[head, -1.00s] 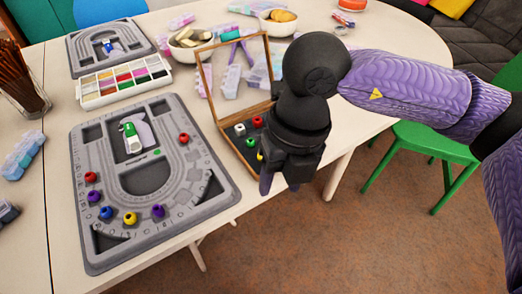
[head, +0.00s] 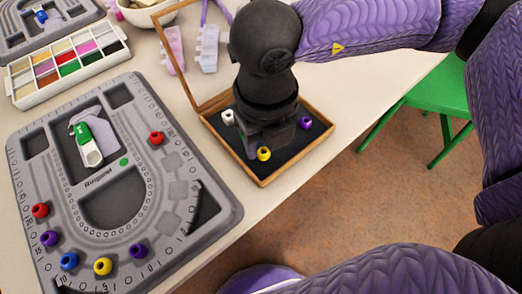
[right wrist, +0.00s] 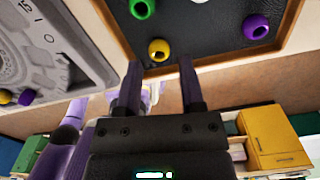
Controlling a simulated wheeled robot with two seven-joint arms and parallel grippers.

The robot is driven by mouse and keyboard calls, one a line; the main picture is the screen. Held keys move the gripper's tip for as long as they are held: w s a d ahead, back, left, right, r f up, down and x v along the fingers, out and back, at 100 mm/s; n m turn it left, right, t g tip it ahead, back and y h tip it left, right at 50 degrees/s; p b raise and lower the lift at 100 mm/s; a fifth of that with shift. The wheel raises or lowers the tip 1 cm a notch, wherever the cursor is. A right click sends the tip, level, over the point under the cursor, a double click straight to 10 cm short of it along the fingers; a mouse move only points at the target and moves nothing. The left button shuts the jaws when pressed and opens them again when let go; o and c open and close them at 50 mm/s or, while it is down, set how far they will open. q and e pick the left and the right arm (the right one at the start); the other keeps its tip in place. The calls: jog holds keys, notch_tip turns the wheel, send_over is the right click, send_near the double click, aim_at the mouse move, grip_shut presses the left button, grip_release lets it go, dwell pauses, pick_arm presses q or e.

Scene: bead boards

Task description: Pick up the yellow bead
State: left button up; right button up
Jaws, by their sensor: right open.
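A yellow bead (head: 264,154) lies in the dark-lined wooden box (head: 263,183), near its front edge. It also shows in the right wrist view (right wrist: 159,49), just beyond the fingertips. My right gripper (head: 268,143) is open and points down over the box. In the right wrist view its two fingers (right wrist: 160,68) stand apart, with nothing between them; the bead appears roughly centred ahead of the gap. Another yellow bead (head: 103,266) sits on the grey bead board (head: 225,205), at its front. My left gripper is not in view.
A white bead (head: 227,117) and a purple bead (head: 305,122) also lie in the box, and a green bead (right wrist: 142,8) shows in the wrist view. The box's raised lid frame (head: 180,72) stands at its left. A paint tray (head: 67,66) lies behind the board.

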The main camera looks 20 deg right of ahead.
aim_at(264, 154)
notch_tip(264, 154, down, 3)
jog(key=shift+r+b, duration=0.15)
jog(key=shift+b, duration=0.2)
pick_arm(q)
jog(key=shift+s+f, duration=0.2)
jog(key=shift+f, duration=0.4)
pick_arm(e)
jog(key=shift+r, duration=0.15)
grip_shut()
